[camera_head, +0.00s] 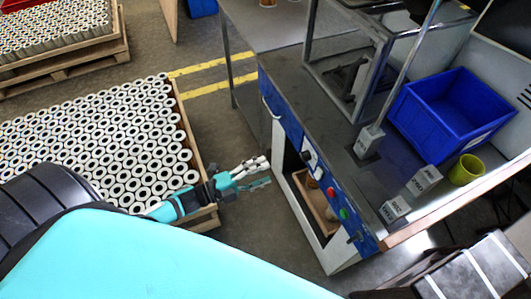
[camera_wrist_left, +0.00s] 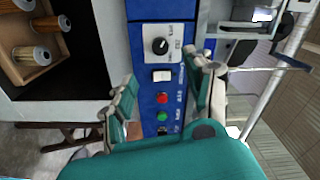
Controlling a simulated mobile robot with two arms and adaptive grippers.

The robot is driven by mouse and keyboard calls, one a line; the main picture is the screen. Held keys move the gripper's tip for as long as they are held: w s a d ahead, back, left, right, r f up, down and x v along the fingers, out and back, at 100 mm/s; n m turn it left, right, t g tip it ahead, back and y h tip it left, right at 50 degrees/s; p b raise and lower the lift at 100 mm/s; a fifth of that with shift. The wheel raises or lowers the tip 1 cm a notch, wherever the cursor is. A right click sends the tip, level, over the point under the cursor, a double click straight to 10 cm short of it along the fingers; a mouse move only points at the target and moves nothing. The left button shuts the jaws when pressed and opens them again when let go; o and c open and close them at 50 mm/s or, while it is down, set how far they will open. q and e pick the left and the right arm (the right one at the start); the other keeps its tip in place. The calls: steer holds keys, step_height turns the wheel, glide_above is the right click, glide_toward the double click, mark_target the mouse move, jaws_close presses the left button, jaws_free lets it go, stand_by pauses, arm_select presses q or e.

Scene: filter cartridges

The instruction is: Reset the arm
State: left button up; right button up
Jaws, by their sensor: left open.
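My left gripper (camera_head: 258,172) is open and empty in the head view, between the crate of white cartridges (camera_head: 176,90) and the workbench. In the left wrist view its two fingers (camera_wrist_left: 165,95) stand apart with nothing between them. Behind them shows the bench's blue control panel (camera_wrist_left: 157,75), with a black knob, a white switch, a red button and a green button. The panel also shows in the head view (camera_head: 325,175). My right gripper is not in view.
A blue bin (camera_head: 452,115), a yellow-green cup (camera_head: 467,169) and several small grey labelled blocks (camera_head: 395,209) stand on the bench top (camera_head: 345,105). Under the bench, an open compartment holds a wooden box (camera_wrist_left: 30,55) with orange cartridges. Grey floor lies between crate and bench.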

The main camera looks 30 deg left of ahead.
arm_select(q)
steer(key=s+a+f+n+g+y, duration=0.2)
steer(key=s+f+n+y, duration=0.15)
steer(key=f, duration=0.55)
steer(key=s+a+f+n+g+y, duration=0.1)
steer(key=s+a+f+n+y, duration=0.15)
steer(key=f+n, duration=0.45)
steer(key=s+a+f+n+g+y, duration=0.2)
steer(key=s+f+n+y, duration=0.15)
steer(key=f, duration=0.75)
steer(key=s+d+f+n+g, duration=0.1)
steer(key=s+f, duration=0.3)
steer(key=s, duration=0.4)
steer(key=s+d+f+n+g+y, duration=0.1)
steer(key=s+d+f+n+g, duration=0.1)
steer(key=s, duration=0.6)
steer(key=s+d+f+n+g+y, duration=0.1)
steer(key=s+d+f+n+g, duration=0.1)
steer(key=s+f+g, duration=0.3)
steer(key=s+f+n, duration=0.1)
steer(key=s, duration=0.2)
steer(key=shift+s+p, duration=0.3)
steer(key=shift+d+f, duration=0.1)
